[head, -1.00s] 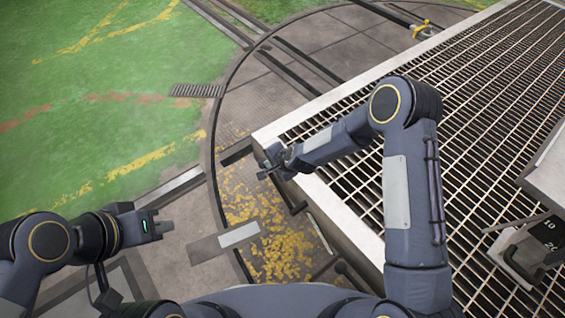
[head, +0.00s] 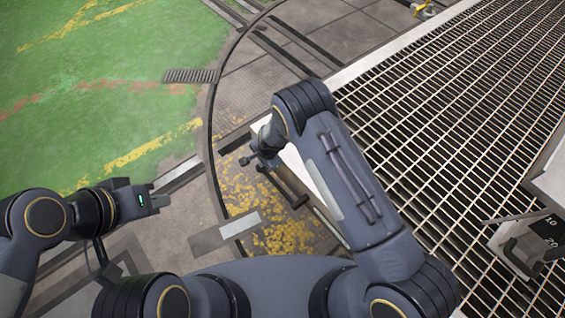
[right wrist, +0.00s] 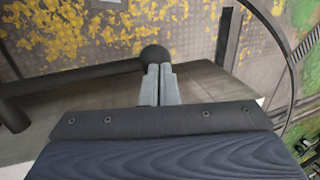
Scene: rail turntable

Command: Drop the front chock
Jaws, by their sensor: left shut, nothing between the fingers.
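No front chock can be made out for certain in either view. A dark round bar with a ball end (right wrist: 155,54) crosses the right wrist view from the left. My right gripper (right wrist: 160,68) has its two grey fingers side by side and shut, their tips at the ball end. No clear grip on the ball shows. In the head view my right gripper (head: 257,160) is low beside the grating's left edge, partly hidden by its own arm. My left gripper (head: 160,200) is shut and empty over the grey floor at left.
A metal grating (head: 430,130) with a pale edge fills the right side. A box with a dark numbered plate (head: 547,232) stands at far right. Worn yellow paint (head: 265,205) marks the turntable floor. Green floor (head: 90,90) lies open at left.

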